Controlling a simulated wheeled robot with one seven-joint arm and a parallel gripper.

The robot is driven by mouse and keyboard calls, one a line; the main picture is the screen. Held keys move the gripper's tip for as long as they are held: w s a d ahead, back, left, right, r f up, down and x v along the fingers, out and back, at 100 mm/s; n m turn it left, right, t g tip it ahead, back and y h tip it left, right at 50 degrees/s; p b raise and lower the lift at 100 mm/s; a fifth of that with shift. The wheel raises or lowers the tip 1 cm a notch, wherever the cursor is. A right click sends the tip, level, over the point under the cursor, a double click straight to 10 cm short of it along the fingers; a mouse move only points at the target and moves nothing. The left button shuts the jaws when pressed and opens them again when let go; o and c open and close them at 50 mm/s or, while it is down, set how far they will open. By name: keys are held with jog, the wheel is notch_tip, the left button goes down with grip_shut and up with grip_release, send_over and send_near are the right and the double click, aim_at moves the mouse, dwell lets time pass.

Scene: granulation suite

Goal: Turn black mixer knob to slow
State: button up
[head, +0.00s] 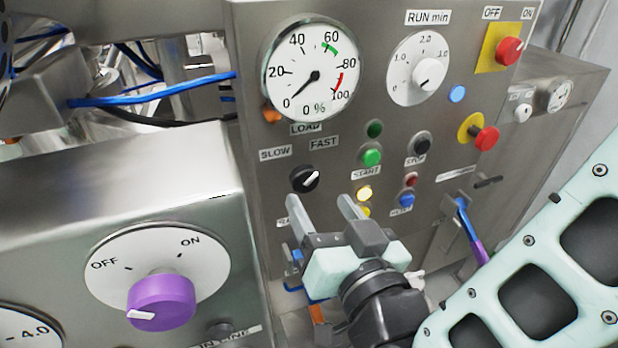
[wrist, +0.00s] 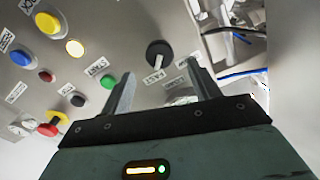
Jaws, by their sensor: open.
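The black mixer knob (head: 304,179) sits on the steel panel below the SLOW label (head: 275,152) and FAST label (head: 323,142). Its white pointer angles up and right, toward FAST. In the wrist view the knob (wrist: 159,52) appears upside down, ahead of and roughly between the fingers. My gripper (head: 321,204) is open and empty, its fingers toward the panel just below the knob in the head view. Both fingers also show in the wrist view (wrist: 162,80). I see no contact between the fingers and the knob.
A green START button (head: 371,157), a lit yellow lamp (head: 364,194) and a black STOP button (head: 419,144) are right of the knob. The load dial (head: 314,75) is above. A steel box with a purple ON/OFF knob (head: 161,301) stands at front left.

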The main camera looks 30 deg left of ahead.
aim_at(307, 182)
jog(key=p+x, duration=0.1)
jog(key=x, duration=0.5)
jog(key=shift+c, duration=0.3)
jog(key=c, duration=0.9)
